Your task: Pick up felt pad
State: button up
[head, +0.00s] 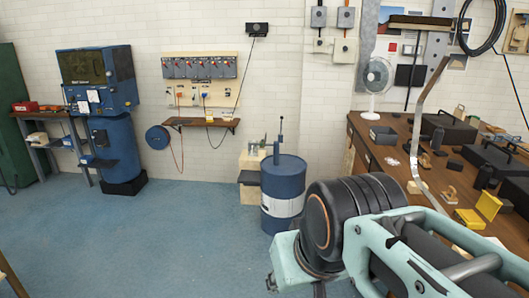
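I cannot pick out a felt pad for certain in the head view. Small items lie on the brown wooden workbench (402,123) at the right, among them a yellow open box (488,206) and a yellow flat piece (468,218). Several dark and wooden pieces are too small to name. My own arm, teal and black, fills the lower right and hides part of the bench. My gripper's fingers do not show, so I cannot see whether they hold anything.
A blue drum (283,188) stands on the floor left of the bench. A fan (376,75) and a grey bin (383,135) are on the bench. A blue machine (97,75) stands at the left. The blue floor (170,235) is clear at centre-left.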

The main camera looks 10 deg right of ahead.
aim_at(450, 197)
jog(key=i+l+z, duration=0.1)
jog(key=i+z, duration=1.2)
jog(key=z, duration=0.15)
jog(key=i+z, duration=0.3)
jog(key=z, duration=0.2)
